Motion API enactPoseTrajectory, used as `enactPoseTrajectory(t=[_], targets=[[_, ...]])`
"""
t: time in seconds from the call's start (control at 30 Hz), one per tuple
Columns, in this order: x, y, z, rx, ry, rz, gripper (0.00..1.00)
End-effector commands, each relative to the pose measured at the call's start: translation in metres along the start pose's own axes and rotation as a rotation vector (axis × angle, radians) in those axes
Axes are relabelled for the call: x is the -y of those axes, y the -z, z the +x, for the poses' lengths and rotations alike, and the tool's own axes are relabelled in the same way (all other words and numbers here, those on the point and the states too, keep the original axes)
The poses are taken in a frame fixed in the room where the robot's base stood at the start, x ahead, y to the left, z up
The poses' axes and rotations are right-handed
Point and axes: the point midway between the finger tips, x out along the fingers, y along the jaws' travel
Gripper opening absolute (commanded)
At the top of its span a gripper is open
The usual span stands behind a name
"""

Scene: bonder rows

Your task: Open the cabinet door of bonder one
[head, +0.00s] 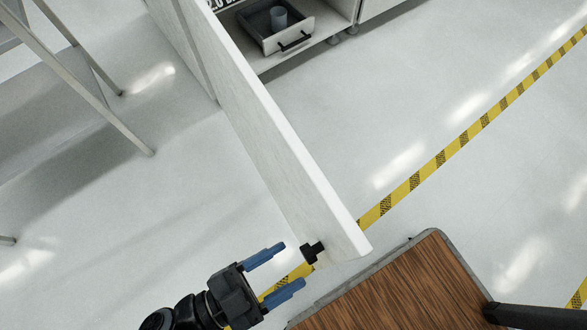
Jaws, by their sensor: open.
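The white cabinet door (265,135) stands swung out from the cabinet (337,12), seen from above along its top edge. Its free end reaches toward the lower middle of the head view. A black handle (311,252) sits near that free end, on the side facing my gripper. My gripper (293,265), with two blue fingers, is open and empty. Its fingertips point at the handle from the left and look just short of it. Whether they touch it cannot be told. The cabinet's label is cut off at the top edge.
Grey metal legs (95,90) stand at the upper left. Yellow-black floor tape (440,160) runs diagonally. The pale floor right of the door is clear.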

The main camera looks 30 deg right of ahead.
Motion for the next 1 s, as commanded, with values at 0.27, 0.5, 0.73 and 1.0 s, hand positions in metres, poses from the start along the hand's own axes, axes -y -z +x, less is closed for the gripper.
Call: enactPoseTrajectory(t=[0.27, 0.5, 0.73, 1.0], targets=[[0.0, -0.002, -0.039, 0.001, -0.002, -0.003, 0.61], [0.0, -0.001, -0.046, -0.001, 0.0, 0.0, 0.61], [0.0, -0.001, -0.046, -0.001, 0.0, 0.0, 0.61], [-0.001, -0.001, -0.046, 0.007, 0.003, -0.003, 0.61]])
